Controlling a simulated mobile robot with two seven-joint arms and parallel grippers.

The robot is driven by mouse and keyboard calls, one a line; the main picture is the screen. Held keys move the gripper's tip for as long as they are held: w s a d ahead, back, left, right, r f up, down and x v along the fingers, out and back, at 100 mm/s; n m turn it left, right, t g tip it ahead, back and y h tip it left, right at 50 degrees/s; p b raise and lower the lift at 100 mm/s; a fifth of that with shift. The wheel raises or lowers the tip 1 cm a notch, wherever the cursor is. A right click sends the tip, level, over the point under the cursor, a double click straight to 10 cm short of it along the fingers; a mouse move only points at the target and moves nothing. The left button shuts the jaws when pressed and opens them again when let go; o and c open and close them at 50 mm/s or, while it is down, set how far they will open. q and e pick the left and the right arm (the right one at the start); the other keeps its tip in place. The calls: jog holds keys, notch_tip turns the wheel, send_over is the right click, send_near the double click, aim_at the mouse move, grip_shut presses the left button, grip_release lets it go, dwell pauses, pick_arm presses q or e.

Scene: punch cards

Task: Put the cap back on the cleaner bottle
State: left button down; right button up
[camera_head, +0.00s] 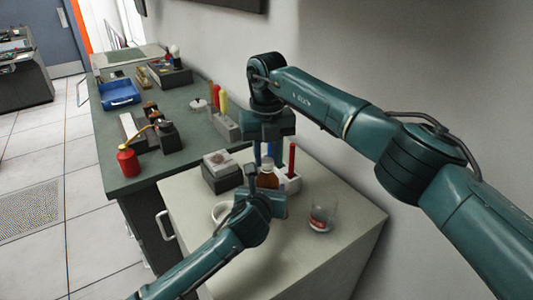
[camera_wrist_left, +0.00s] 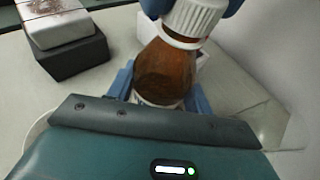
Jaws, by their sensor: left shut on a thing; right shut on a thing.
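The brown cleaner bottle (camera_head: 268,181) stands about upright over the pale cabinet top in the head view. It fills the middle of the left wrist view (camera_wrist_left: 163,72), its label mostly hidden. My left gripper (camera_head: 265,190) is shut around the bottle's body, its blue fingers on both sides. The white ribbed cap (camera_wrist_left: 195,16) is at the bottle's mouth, in line with the neck; I cannot tell whether it is threaded on. My right gripper (camera_head: 267,157) comes from above and is shut on the cap, its blue fingers on either side of it.
A holder with a red marker (camera_head: 292,158) stands just right of the bottle. A glass (camera_head: 322,216) is farther right. A dark box with a pale block (camera_head: 219,160) is at left, and a white dish (camera_head: 221,212) is partly hidden behind my left gripper.

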jog(key=m, duration=0.6)
jog(key=shift+m, duration=0.3)
jog(key=m, duration=0.4)
jog(key=shift+d, duration=0.1)
jog(key=m, duration=1)
jog(key=shift+s+m, duration=0.1)
jog(key=shift+m, duration=0.2)
jog(key=m, duration=0.6)
jog(key=shift+s+m, duration=0.1)
jog(key=shift+m, duration=0.3)
jog(key=o, duration=0.9)
jog(key=shift+f, duration=0.1)
jog(key=shift+o, duration=0.2)
